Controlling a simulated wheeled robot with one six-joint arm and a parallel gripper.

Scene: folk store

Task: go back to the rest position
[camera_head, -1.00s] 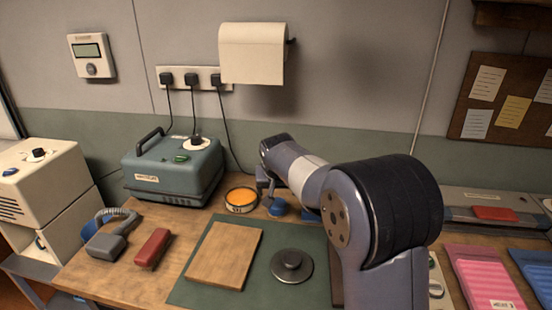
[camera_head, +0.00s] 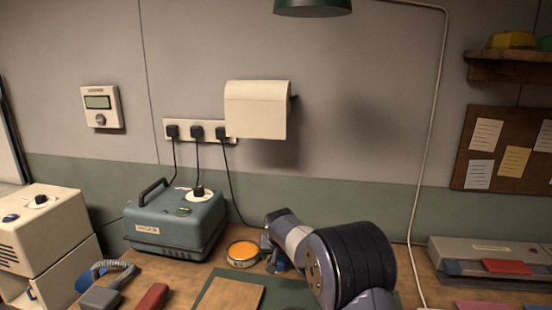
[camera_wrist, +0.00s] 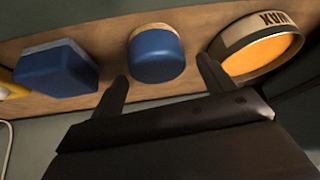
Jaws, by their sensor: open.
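My gripper (camera_wrist: 160,92) is open in the wrist view, its two dark fingers apart with nothing held between them. Just beyond the fingertips is a round blue object with a wooden band (camera_wrist: 156,58); I cannot tell whether a finger touches it. To its left is a blue block with a grey top (camera_wrist: 55,70), and to its right a round tin with an orange inside (camera_wrist: 262,50). In the head view the tin (camera_head: 242,255) stands beside my arm, and my arm hides most of my gripper.
A teal machine (camera_head: 175,220) stands left of the tin, with cords to the wall sockets. A wooden board (camera_head: 232,292), a red object (camera_head: 152,298) and a grey handset (camera_head: 102,298) lie in front. A paper roll (camera_head: 257,110) hangs on the wall. A grey device (camera_head: 480,255) is at right.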

